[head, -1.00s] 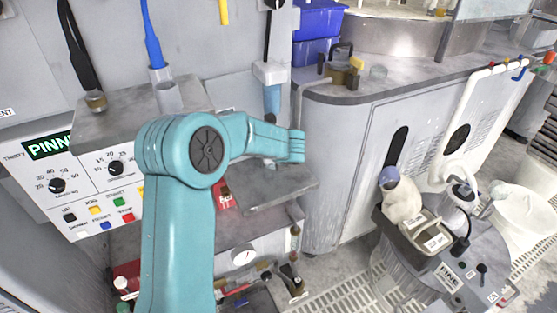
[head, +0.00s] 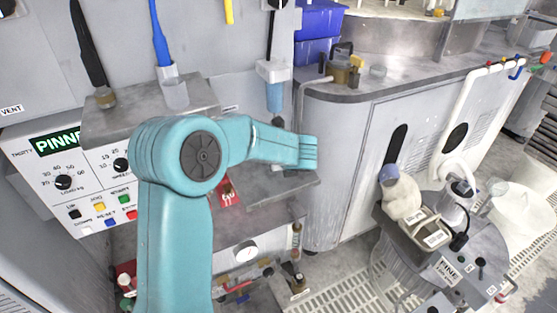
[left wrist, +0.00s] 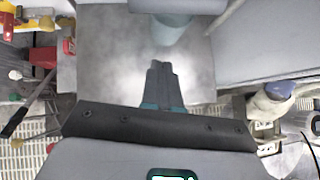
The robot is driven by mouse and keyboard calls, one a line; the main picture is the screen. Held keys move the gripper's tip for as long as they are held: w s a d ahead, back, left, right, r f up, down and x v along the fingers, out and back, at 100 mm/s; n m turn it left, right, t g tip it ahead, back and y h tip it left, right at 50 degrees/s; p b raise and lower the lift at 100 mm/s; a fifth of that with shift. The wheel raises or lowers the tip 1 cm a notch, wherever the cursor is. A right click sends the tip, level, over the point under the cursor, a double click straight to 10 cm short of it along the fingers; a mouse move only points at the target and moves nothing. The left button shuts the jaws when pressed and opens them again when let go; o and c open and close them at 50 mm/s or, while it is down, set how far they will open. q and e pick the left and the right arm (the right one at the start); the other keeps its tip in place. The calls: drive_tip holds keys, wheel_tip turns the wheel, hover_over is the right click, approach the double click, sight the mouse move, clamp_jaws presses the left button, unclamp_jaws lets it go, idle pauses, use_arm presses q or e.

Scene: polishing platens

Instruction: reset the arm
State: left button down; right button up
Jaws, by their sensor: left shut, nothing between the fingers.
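My left arm (head: 175,240) is teal and rises from the bottom left of the head view, bent at a round joint, with its far link pointing right. I cannot tell the height of the fingers above the ledge. My right gripper is in neither view.
A control panel (head: 95,180) with knobs and coloured buttons stands left of my arm. A rounded grey cabinet (head: 345,150) stands right of its end. A round machine marked FINE (head: 450,272) is at the lower right. Grated floor (head: 345,297) lies between.

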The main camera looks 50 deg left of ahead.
use_arm(q)
drive_tip(key=shift+v, duration=4)
drive_tip(key=s+d+f+n+g+h+p, duration=0.2)
drive_tip(key=s+d+f+n+h+p, duration=0.25)
drive_tip(key=d+f, duration=0.55)
drive_tip(key=s+d+f+n+g+h+p, duration=0.1)
drive_tip(key=s+d+f+n+h+p, duration=0.2)
drive_tip(key=d+f+n+h, duration=0.55)
drive_tip(key=s+d+f+n+y+p, duration=0.1)
drive_tip(key=s+d+f+n+p, duration=0.2)
drive_tip(key=s+d+n, duration=0.9)
drive_tip(key=shift+f+n+g+p, duration=0.25)
drive_tip(key=shift+n+g+p, duration=0.15)
drive_tip(key=shift+p, duration=0.2)
